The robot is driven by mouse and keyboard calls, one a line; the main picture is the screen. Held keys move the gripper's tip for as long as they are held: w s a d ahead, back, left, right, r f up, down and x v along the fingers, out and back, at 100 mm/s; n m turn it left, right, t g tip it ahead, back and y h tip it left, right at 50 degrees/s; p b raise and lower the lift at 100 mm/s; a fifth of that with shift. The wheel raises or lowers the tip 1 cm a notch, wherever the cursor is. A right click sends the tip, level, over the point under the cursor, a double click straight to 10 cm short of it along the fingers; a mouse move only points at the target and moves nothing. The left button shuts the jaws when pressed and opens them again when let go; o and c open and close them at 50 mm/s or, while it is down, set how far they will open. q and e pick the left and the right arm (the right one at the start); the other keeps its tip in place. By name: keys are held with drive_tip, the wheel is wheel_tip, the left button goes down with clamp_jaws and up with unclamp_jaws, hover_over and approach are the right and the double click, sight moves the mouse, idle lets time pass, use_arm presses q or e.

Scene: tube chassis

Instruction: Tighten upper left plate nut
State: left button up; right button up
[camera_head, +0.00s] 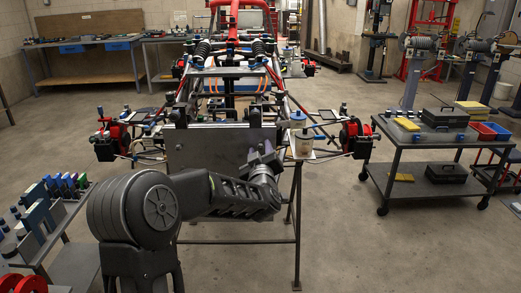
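A grey metal plate (205,150) stands upright at the front of the tube chassis (232,40). My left arm reaches up from the lower left across the plate's lower edge. My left gripper (262,158) is in front of the plate's right part and hides some of it. Its fingers are too small and dark to tell whether they are open or shut, or whether they touch the plate. Small dark fittings show along the plate's top edge, including one at its upper left (181,118). I cannot make out the single nuts. My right gripper is not in view.
A wheeled cart (400,155) with boxes stands at the right. A bench (75,225) with several coloured bottles and blocks is at the lower left. Red hub assemblies (118,135) stick out on both sides of the chassis. The floor between chassis and cart is mostly clear.

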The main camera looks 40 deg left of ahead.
use_arm(q)
clamp_jaws()
idle(0.4)
